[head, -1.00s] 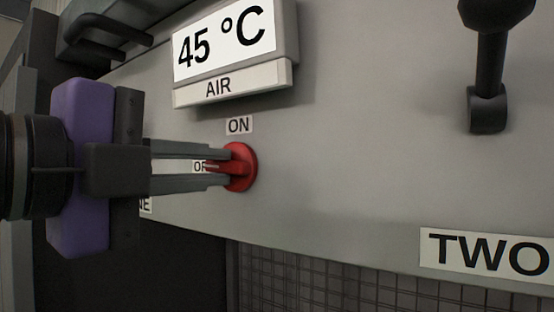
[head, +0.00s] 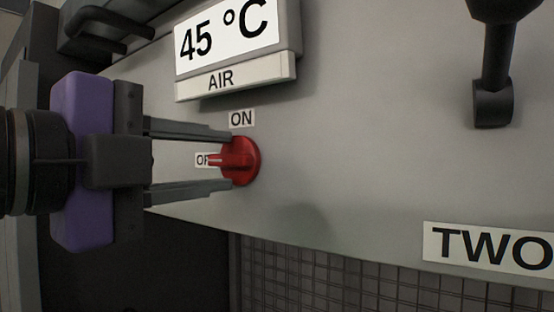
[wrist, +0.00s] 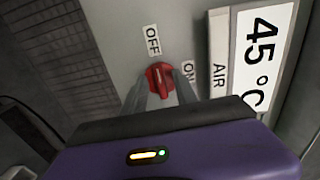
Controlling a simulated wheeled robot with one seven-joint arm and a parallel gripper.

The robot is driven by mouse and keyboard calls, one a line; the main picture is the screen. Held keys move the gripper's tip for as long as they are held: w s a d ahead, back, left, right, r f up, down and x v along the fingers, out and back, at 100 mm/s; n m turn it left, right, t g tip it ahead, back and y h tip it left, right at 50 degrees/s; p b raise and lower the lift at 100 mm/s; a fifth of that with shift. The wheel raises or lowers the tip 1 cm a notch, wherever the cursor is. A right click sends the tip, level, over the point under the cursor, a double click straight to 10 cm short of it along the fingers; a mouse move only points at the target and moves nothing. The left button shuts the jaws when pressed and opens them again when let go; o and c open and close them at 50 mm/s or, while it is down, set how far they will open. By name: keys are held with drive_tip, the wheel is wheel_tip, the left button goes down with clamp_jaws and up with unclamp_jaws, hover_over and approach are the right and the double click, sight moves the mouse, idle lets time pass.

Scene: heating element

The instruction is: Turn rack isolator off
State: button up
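The rack isolator is a red rotary knob (head: 240,161) on a grey panel, with an ON label (head: 242,119) above it and a partly hidden OFF label (head: 202,160) to its left. In the head view its handle points left, at the OFF label. My gripper (head: 230,161) reaches in from the left; its fingers are spread, one above and one below the handle, with gaps showing. In the wrist view the red knob (wrist: 160,80) sits between the fingertips, and its handle points towards the OFF label (wrist: 152,40).
A display reading 45 °C (head: 232,30) with an AIR label (head: 221,80) projects above the knob. A black lever (head: 492,70) is at upper right, over a TWO label (head: 490,246). A dark grid (head: 330,275) lies below. The panel right of the knob is clear.

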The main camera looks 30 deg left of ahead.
drive_tip(key=shift+s, duration=0.1)
drive_tip(key=s+b, duration=0.2)
drive_tip(key=s, duration=0.5)
drive_tip(key=shift+s+a+b, duration=0.3)
drive_tip(key=shift+b, duration=0.05)
idle(0.3)
